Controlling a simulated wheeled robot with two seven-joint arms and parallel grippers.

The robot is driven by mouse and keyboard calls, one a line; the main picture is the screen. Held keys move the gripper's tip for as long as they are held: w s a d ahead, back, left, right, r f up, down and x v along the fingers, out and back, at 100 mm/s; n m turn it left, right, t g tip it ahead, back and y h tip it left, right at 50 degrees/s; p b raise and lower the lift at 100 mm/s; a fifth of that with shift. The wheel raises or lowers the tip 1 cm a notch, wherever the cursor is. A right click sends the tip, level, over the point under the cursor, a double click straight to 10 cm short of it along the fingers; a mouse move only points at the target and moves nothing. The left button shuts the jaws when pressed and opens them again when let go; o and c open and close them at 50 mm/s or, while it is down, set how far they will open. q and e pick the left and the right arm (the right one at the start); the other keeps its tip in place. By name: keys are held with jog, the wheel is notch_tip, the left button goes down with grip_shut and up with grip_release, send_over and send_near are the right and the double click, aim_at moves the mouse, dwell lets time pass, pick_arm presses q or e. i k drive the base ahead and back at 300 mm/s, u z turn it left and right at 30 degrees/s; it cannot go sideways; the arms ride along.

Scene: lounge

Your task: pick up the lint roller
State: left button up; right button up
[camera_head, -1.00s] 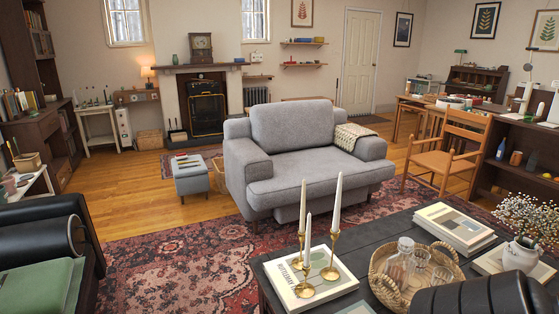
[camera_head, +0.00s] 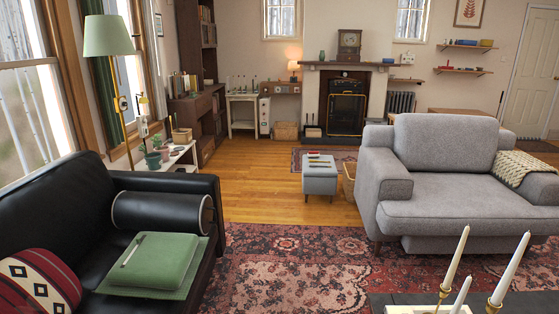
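I cannot pick out the lint roller for certain. A thin pale stick-like item (camera_head: 131,250) lies on a folded green cloth (camera_head: 158,266) on the seat of the black sofa (camera_head: 62,205) at the left; it is too small to identify. Several small coloured items (camera_head: 320,160) lie on top of the grey footstool (camera_head: 320,180) in the middle of the room, and they are also too small to name. Neither of my grippers shows in the head view.
A grey armchair (camera_head: 440,190) stands at the right. Patterned rug (camera_head: 285,265) and bare wood floor (camera_head: 255,190) lie open between sofa and armchair. A green floor lamp (camera_head: 108,36) stands behind the sofa.

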aim_at(312, 154)
jog(key=i, duration=3.95)
jog(key=z, duration=0.75)
